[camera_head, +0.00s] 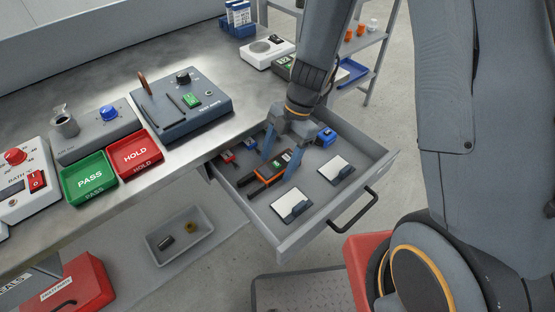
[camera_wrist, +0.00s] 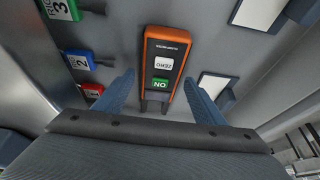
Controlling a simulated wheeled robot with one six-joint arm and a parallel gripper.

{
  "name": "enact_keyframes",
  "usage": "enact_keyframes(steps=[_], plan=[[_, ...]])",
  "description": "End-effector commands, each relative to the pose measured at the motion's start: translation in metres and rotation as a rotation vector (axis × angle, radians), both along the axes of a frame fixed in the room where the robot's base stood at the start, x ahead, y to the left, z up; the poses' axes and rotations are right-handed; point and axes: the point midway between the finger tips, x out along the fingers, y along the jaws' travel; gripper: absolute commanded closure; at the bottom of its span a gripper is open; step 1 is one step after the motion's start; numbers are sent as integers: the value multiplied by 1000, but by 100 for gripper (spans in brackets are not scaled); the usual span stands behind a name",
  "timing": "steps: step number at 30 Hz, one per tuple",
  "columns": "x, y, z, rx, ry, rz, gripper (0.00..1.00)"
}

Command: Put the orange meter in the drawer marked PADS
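The orange meter (camera_head: 264,184) has an orange case, a dark face, a green label and two dark prongs. It lies in the open grey drawer (camera_head: 328,218); the wrist view shows it (camera_wrist: 164,52) on the drawer floor. My gripper (camera_head: 278,160) reaches down into this drawer. In the wrist view my gripper (camera_wrist: 161,88) is open, with one blue finger on each side of the meter and gaps between. No PADS mark is readable on the drawer; its front face is mostly hidden.
The drawer also holds white pads (camera_head: 335,169) and small numbered red, blue and green items (camera_wrist: 78,60). Its black handle (camera_head: 354,211) sticks out. The bench above carries a green PASS tray (camera_head: 88,178), a red HOLD tray (camera_head: 136,154) and instruments. A shelf rack stands behind.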

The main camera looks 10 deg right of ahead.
Motion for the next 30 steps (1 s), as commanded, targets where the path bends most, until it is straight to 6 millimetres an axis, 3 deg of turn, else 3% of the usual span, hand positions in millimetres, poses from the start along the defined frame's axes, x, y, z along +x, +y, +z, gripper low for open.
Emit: enact_keyframes(steps=[11,24,30], plan=[[1,-1,6,0,-2,-1,36],[21,-27,82,1,-6,-2,36],[25,-36,106,0,-2,-1,36]])
